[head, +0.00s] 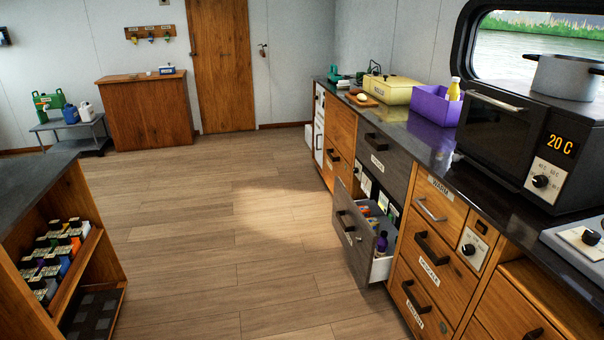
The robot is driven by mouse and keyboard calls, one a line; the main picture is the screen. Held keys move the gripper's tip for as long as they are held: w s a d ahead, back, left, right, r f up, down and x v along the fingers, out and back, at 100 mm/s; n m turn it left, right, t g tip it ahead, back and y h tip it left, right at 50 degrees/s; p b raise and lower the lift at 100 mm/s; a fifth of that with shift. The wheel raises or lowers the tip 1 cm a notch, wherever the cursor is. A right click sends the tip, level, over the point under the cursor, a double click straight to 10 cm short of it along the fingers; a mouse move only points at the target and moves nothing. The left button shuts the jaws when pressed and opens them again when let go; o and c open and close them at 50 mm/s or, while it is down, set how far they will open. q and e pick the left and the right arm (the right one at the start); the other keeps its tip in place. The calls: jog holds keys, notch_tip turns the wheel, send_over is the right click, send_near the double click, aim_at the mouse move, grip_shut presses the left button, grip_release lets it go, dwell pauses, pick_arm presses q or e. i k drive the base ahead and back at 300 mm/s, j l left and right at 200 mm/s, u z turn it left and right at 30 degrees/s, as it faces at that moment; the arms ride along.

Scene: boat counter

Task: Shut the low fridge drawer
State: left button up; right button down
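The low fridge drawer (350,237) is pulled out from the right-hand counter into the floor space, below a closed dark drawer. Its front is dark grey with a black handle (344,227) and faces left. Inside the drawer, a purple bottle (382,242) stands near the front corner and some colourful packs lie further back. The drawer's pale side wall shows on the near side. Neither of my grippers is in the head view.
Wooden drawers (432,256) line the counter nearer me. A purple bin (434,104), a yellow box (394,89) and a black oven (500,130) stand on top. A shelf unit (40,215) is at left. The wooden floor (220,230) between is clear.

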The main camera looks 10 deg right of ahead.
aim_at(349, 221)
jog(key=i+j+z, duration=0.1)
jog(key=i, duration=1.55)
